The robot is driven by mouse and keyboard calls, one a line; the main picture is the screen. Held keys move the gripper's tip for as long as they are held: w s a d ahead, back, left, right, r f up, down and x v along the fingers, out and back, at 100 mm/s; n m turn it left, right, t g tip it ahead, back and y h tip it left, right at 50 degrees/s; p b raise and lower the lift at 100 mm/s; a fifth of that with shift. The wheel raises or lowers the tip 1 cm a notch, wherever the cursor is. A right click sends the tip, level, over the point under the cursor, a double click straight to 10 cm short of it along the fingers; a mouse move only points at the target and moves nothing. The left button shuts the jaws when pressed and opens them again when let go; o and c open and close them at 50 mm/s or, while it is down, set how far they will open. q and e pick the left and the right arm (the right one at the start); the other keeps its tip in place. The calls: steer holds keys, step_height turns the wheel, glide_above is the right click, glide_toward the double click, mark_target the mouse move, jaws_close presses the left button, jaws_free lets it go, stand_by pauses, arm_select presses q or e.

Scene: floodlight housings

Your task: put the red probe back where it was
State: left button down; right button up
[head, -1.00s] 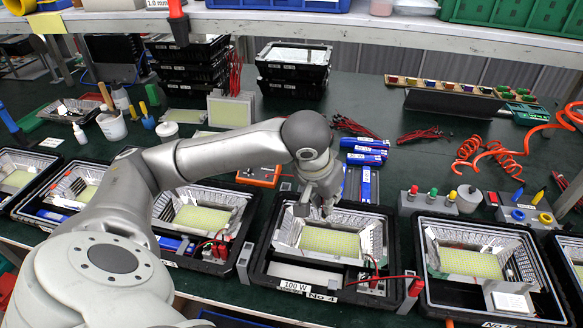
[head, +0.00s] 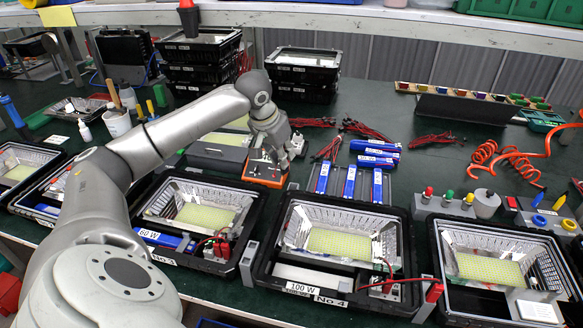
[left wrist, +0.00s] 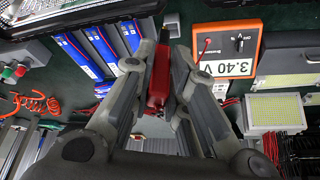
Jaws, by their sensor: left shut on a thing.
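My left gripper (head: 288,150) is beside the orange meter (head: 263,170) in the head view. In the left wrist view the gripper (left wrist: 160,95) is shut on the red probe (left wrist: 160,75), which stands lengthwise between its two fingers. In that view the orange meter (left wrist: 228,42) lies to the right of the probe, apart from it, and reads 3.40 V. The probe is too small or hidden to make out in the head view. My right gripper is not in view.
Blue batteries (head: 349,183) stand in a grey rack right of the meter. The No 4 housing tray (head: 288,268) is in front, with a red clip (head: 433,293) at its right. Black bins (head: 300,90) are stacked behind.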

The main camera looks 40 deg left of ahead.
arm_select(q)
steer(key=w+a+f+p, duration=0.1)
steer(key=w+a+f, duration=0.2)
steer(key=w+f, duration=0.4)
step_height(320, 180, down, 4)
steer(key=shift+w+a+r+p, duration=0.2)
steer(key=shift+w+a+p, duration=0.1)
steer(key=shift+a+p, duration=0.05)
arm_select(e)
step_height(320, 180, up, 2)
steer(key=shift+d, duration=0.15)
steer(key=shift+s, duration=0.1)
arm_select(q)
steer(key=shift+f, duration=0.55)
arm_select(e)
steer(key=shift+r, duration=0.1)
arm_select(q)
steer(key=c, duration=1.4)
jaws_free()
steer(key=shift+c, duration=0.2)
